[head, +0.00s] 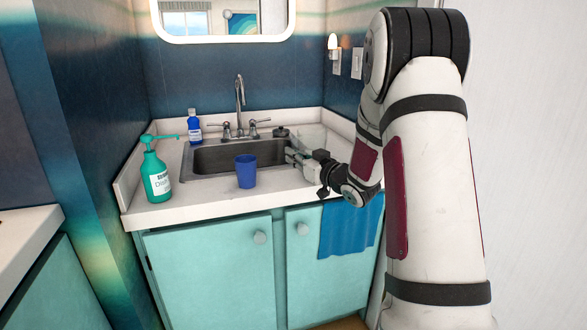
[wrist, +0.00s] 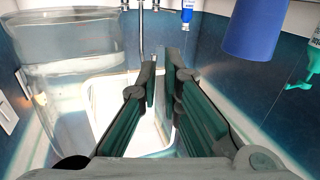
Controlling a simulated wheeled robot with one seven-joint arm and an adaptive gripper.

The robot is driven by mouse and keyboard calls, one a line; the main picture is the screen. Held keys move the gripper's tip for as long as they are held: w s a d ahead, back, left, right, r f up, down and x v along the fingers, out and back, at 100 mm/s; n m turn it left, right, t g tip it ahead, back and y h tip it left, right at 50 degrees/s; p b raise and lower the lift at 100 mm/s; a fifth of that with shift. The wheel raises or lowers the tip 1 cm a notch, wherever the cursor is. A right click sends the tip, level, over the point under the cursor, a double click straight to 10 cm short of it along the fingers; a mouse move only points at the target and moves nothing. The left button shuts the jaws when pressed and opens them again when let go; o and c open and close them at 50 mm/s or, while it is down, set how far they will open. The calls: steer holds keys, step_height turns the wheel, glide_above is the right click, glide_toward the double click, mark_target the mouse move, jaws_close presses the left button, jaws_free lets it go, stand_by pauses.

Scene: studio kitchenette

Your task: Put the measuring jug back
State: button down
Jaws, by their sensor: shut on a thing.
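The clear measuring jug (head: 312,136) shows faintly in the head view at the right end of the sink, partly hidden by my gripper. In the wrist view the jug (wrist: 72,55) is large and see-through at the left, beside the fingers. My gripper (head: 290,156) reaches in from the right, over the right end of the sink. In the wrist view its fingers (wrist: 168,82) are nearly together, with a narrow gap. It is shut on the jug, though the gripped part is hard to see. I cannot tell whether the jug touches the counter.
A blue cup (head: 246,172) stands on the front counter edge, left of my gripper. A green pump bottle (head: 156,176) and a small blue bottle (head: 195,128) stand further left. The tap (head: 240,92) rises behind the sink (head: 205,160). A small dark object (head: 281,132) lies near the tap.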

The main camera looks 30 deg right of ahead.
steer(key=shift+w+d, duration=0.3)
steer(key=shift+w, duration=0.45)
steer(key=shift+w+d+f, duration=0.1)
steer(key=shift+w+f, duration=0.15)
steer(key=shift+f, duration=0.05)
steer(key=shift+f+b, duration=0.8)
steer(key=shift+f, duration=0.65)
steer(key=shift+s+f, duration=0.1)
steer(key=c, duration=1.8)
jaws_free()
steer(key=shift+o, duration=0.2)
